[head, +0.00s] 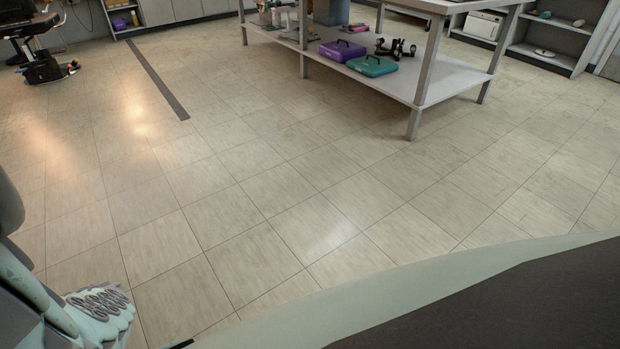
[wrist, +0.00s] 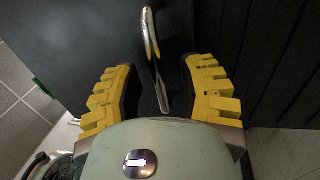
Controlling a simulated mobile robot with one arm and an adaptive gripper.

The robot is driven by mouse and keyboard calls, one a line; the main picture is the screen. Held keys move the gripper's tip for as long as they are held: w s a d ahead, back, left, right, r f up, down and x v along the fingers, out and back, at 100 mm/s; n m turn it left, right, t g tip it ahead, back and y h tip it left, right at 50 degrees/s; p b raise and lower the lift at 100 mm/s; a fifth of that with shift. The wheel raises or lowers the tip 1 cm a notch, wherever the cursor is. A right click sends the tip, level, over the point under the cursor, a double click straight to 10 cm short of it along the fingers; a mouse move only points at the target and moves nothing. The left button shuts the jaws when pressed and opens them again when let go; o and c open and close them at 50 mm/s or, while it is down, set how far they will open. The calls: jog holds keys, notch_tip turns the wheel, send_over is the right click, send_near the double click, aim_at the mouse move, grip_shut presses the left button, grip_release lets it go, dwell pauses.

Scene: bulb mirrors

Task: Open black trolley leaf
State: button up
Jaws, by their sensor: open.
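In the wrist view a smooth black panel (wrist: 75,35) fills the upper left and middle; it appears to be the black trolley leaf. A shiny, slightly curved metal handle (wrist: 154,50) stands out from it. My gripper (wrist: 158,66) is open, its yellow fingers on either side of the handle. A gap shows between the handle and each finger, and I see no contact. The handle's lower end comes close to the gripper's palm. The trolley is not visible in the head view.
A ridged dark surface (wrist: 280,60) lies right of the handle in the wrist view. In the head view a grey workbench (head: 430,85) stands at the back, with a purple case (head: 342,50) and a teal case (head: 372,66) on its low shelf. The tiled floor (head: 250,190) before it is clear.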

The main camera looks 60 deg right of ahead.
grip_shut()
jog(key=shift+r, duration=0.1)
dwell(0.5)
